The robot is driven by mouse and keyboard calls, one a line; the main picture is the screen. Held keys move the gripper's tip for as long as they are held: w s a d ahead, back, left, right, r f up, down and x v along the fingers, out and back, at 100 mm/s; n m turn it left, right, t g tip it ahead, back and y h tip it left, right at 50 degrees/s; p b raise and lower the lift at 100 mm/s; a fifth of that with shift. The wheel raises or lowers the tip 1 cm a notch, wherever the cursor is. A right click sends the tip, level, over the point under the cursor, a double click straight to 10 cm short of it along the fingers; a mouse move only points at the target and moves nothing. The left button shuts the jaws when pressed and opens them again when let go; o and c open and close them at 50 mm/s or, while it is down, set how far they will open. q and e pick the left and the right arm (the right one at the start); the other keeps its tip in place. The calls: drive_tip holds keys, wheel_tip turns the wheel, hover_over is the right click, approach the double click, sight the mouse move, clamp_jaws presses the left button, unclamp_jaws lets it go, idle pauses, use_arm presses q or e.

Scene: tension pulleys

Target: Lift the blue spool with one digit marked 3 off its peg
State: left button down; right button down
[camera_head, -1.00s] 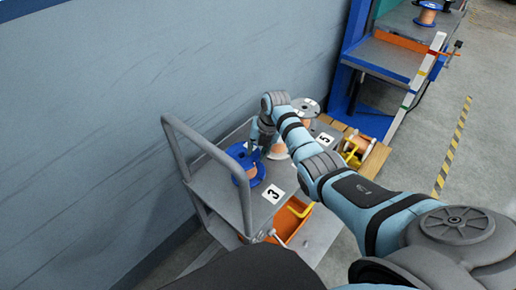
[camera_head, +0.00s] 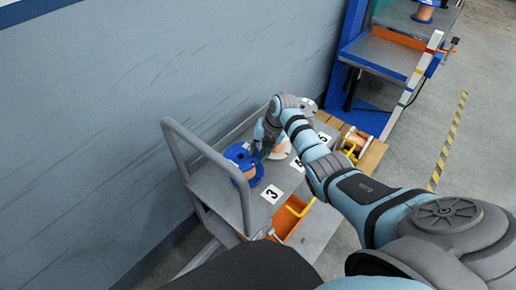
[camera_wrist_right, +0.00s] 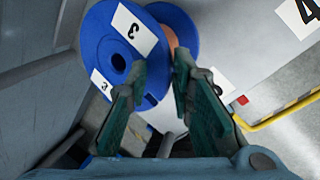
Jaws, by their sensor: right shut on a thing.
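The blue spool (camera_head: 239,156) with an orange winding sits at the left end of the grey cart, beside the card marked 3 (camera_head: 272,194). In the right wrist view its blue flange (camera_wrist_right: 92,42) bears white labels, one reading 3, and has a dark centre hole. My right gripper (camera_wrist_right: 160,68) has one finger over the flange face and the other outside the rim, shut on the spool's edge. The spool looks tilted in the head view; whether the peg is still inside it is hidden. My left gripper is not in view.
A spool with a pale top (camera_head: 280,148) stands just right of the gripper. The cart's grey handle (camera_head: 205,150) rises at left, near the wall.

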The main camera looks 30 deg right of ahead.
drive_tip(key=shift+w+d+r+p, duration=0.15)
drive_tip(key=shift+w+r, duration=0.2)
drive_tip(key=shift+r, duration=0.25)
drive_tip(key=shift+w+r+p, duration=0.15)
drive_tip(key=shift+w+r, duration=0.15)
drive_tip(key=shift+r, duration=0.25)
drive_tip(key=shift+s+a+r+t, duration=0.2)
drive_tip(key=shift+s+r+t, duration=0.1)
drive_tip(key=shift+s+r, duration=0.3)
drive_tip(key=shift+s+a+r, duration=0.1)
drive_tip(key=shift+a, duration=0.05)
drive_tip(key=c, duration=1.9)
unclamp_jaws()
drive_tip(key=shift+d+f, duration=0.25)
drive_tip(key=shift+f, duration=0.2)
drive_tip(key=v, duration=1.2)
drive_tip(key=shift+a+r, duration=0.1)
drive_tip(key=shift+r, duration=0.05)
